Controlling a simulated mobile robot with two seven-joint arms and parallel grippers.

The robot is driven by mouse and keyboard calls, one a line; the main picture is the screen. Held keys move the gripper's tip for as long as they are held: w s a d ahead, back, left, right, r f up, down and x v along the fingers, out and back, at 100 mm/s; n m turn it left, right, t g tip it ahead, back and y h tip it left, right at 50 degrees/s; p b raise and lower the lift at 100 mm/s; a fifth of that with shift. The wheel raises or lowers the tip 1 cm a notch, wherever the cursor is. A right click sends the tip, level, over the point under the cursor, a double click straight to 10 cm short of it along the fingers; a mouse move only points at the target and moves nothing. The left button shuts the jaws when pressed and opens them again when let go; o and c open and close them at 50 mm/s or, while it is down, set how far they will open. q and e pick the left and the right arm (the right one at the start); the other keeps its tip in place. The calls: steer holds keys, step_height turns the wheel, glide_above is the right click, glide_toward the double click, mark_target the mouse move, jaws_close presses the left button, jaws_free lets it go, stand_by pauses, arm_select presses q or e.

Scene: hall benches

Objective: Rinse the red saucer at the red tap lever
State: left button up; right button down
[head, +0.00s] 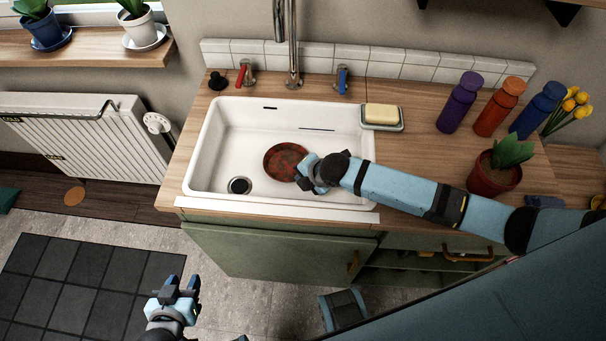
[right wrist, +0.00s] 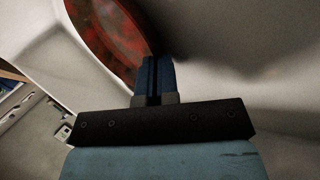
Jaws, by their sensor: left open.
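The red saucer (head: 284,161), with dark stains on it, is in the white sink (head: 205,165), right of the drain. My right gripper (head: 306,172) is at its right edge. In the right wrist view the two fingers (right wrist: 153,75) are close together at the rim of the saucer (right wrist: 108,35), with the rim seeming to lie between them. The red tap lever (head: 241,74) stands behind the sink, left of the spout (head: 293,60). My left gripper (head: 180,285) is open and empty, low over the floor in front of the cabinet.
A blue tap lever (head: 342,80) stands right of the spout. A soap (head: 382,113) in its dish is at the sink's back right corner. Purple (head: 460,102), orange (head: 499,107) and blue (head: 537,110) bottles and a potted plant (head: 494,178) stand on the right of the counter.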

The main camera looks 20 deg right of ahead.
steer(key=c, duration=1.3)
jaws_free()
steer(key=shift+f, duration=0.1)
steer(key=p+v, duration=0.1)
steer(key=v, duration=1.3)
steer(key=shift+w, duration=0.15)
